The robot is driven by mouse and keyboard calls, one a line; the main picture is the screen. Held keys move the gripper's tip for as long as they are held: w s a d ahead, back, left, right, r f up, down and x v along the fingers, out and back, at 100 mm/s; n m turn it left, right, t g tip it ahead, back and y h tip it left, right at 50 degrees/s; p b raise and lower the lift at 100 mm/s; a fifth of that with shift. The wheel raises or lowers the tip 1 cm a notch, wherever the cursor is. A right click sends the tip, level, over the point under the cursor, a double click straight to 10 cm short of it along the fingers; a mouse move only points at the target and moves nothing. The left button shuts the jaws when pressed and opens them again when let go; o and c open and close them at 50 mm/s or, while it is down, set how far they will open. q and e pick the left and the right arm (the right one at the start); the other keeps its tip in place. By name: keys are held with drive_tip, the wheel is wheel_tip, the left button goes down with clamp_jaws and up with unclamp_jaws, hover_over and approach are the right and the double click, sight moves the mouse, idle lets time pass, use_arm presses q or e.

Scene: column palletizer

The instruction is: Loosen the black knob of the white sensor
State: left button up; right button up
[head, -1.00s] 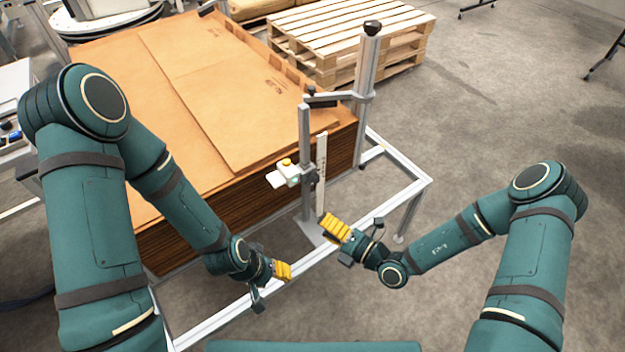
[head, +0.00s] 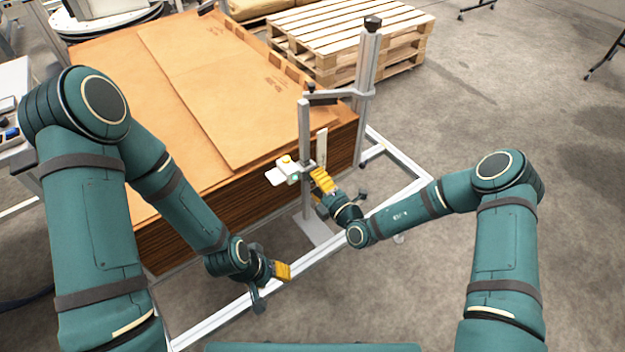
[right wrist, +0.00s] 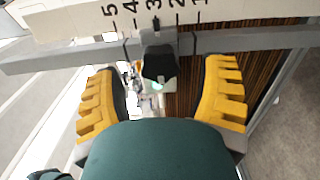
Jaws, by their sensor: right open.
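The white sensor (head: 287,171) sits on the upright grey post (head: 304,132), with a yellow cap on top. Its black knob (right wrist: 159,63) shows in the right wrist view, in front of the numbered white scale (right wrist: 85,18). My right gripper (right wrist: 165,85) is open, with one yellow finger on each side of the knob and a gap to both. In the head view the right gripper (head: 318,178) is beside the sensor and hides the knob. My left gripper (head: 286,271) is low near the front rail; its jaw opening cannot be made out.
A stack of brown cardboard sheets (head: 225,105) stands behind and left of the post. The metal frame rail (head: 225,313) runs along the front. Wooden pallets (head: 345,35) stand at the back.

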drive_tip(key=shift+x, duration=1)
clamp_jaws()
